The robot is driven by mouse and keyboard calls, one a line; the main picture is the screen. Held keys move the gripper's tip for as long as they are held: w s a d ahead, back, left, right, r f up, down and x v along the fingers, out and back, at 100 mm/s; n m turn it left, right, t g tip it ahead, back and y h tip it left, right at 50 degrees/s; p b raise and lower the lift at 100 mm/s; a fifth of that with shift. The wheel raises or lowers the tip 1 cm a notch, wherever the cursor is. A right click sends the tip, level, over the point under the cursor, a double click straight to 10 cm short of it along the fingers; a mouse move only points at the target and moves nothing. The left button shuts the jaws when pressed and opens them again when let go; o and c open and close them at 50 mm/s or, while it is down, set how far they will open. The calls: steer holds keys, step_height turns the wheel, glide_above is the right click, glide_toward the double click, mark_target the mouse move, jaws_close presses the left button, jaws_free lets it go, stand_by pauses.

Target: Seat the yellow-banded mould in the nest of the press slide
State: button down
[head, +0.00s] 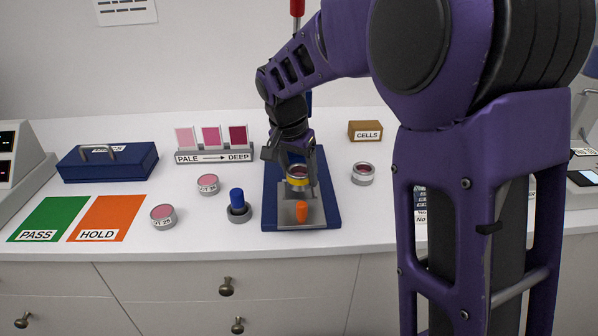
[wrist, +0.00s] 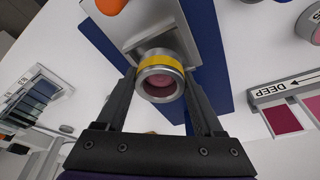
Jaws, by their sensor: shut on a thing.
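The yellow-banded mould (head: 298,176) is a short metal ring with a yellow band and pink inside. My gripper (head: 290,168) is shut on it, above the press slide. In the wrist view the mould (wrist: 160,78) sits between the two fingers, its open end towards the camera. The press slide (head: 289,216) is a grey metal plate with an orange knob (head: 301,212) at its front, on a dark blue base (head: 329,217). The nest is hidden by the mould, and I cannot tell whether the mould touches the slide.
A blue-topped tool (head: 238,205) stands just left of the press base. Pink jars stand to the left (head: 208,184) and right (head: 363,174). A shade card stand (head: 214,155) and a CELLS box (head: 365,130) are behind. Green PASS (head: 48,219) and orange HOLD (head: 106,218) mats lie left.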

steer(key=shift+f+b, duration=0.65)
steer(key=shift+f, duration=0.2)
jaws_free()
steer(key=p+v, duration=0.3)
steer(key=v, duration=1.4)
steer(key=shift+s+a+r, duration=0.2)
